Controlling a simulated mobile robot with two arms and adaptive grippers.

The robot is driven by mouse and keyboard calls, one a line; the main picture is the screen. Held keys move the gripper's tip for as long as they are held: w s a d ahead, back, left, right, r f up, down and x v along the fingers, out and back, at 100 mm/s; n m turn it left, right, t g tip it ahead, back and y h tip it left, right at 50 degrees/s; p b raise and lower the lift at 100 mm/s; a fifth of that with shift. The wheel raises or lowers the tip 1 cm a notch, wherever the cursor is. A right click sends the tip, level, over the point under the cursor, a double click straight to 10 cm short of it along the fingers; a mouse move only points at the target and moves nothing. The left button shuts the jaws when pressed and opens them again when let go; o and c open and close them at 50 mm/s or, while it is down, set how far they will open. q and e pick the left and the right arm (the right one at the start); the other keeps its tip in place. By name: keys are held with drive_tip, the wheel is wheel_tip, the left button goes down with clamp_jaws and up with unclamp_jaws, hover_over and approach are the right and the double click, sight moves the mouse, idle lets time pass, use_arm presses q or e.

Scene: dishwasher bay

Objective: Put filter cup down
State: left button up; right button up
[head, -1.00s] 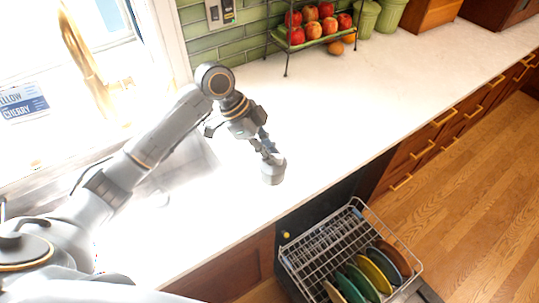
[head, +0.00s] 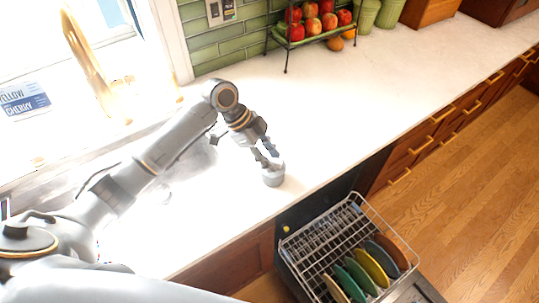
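The filter cup (head: 273,177) is a small grey cup at the white counter (head: 350,110), near its front edge above the dishwasher. It looks upright and appears to rest on the counter. My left gripper (head: 268,160) reaches down to the cup's top from the upper left. Its two fingers show apart, with the tips at the cup's rim. Whether they still press on the cup is too small to tell. My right gripper is not in view.
The open dishwasher rack (head: 330,240) with several coloured plates stands below the counter edge. A wire stand of apples (head: 310,30) is at the back by the green tiles. A gold faucet (head: 90,60) is at left. The counter to the right is clear.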

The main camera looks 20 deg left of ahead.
use_arm(q)
drive_tip(key=shift+r, duration=0.1)
drive_tip(key=b+v, duration=0.2)
drive_tip(key=v, duration=1)
drive_tip(key=shift+b, duration=0.3)
